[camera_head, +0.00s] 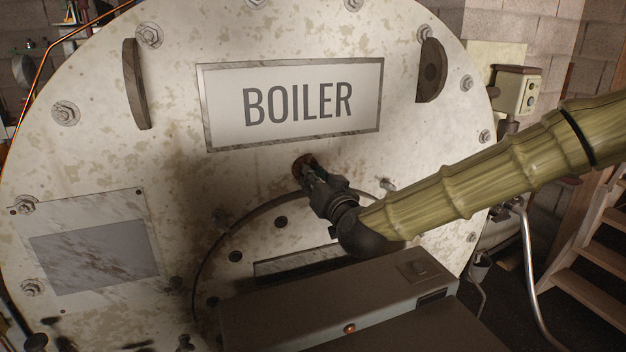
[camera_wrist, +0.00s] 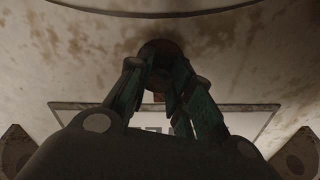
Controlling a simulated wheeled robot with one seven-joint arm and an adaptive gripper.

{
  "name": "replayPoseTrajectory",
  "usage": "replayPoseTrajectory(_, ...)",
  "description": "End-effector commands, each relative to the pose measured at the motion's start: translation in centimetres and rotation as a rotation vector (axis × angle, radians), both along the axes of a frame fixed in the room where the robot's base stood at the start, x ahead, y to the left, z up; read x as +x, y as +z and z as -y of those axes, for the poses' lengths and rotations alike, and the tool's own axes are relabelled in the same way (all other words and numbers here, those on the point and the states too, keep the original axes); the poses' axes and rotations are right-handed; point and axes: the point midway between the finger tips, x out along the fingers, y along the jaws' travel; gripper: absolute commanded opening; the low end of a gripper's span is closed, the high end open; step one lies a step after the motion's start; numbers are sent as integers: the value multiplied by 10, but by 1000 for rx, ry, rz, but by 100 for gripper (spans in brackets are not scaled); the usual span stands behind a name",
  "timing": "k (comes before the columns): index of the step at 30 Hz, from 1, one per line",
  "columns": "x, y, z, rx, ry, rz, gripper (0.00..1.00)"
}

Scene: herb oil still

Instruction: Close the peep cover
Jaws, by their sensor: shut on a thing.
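The peep cover (camera_head: 304,161) is a small, round, rusty-brown piece on the boiler's front, just below the BOILER plate. It shows in the wrist view as a dark brown disc (camera_wrist: 160,47). My gripper (camera_head: 310,174) reaches it from the lower right, and its green-dark fingers (camera_wrist: 160,75) are shut on the cover. The fingertips hide part of the cover and whatever lies behind it. I cannot tell how far the cover is swung.
The BOILER plate (camera_head: 292,102) sits just above. Two brown half-round lugs (camera_head: 136,84) (camera_head: 431,71) stick out at the sides. A lower round hatch (camera_head: 236,257) has a bolted rim. A control box (camera_head: 516,92) and wooden stairs (camera_head: 600,262) stand right.

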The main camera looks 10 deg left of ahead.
Motion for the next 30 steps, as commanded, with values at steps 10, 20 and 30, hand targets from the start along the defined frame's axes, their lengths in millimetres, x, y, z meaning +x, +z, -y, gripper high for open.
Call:
replayPoseTrajectory(10,-1,-2,-2,34,1,-21,0)
replayPoseTrajectory(20,-2,0,-2,39,1,-27,27)
replayPoseTrajectory(30,-1,0,-1,40,0,-27,44)
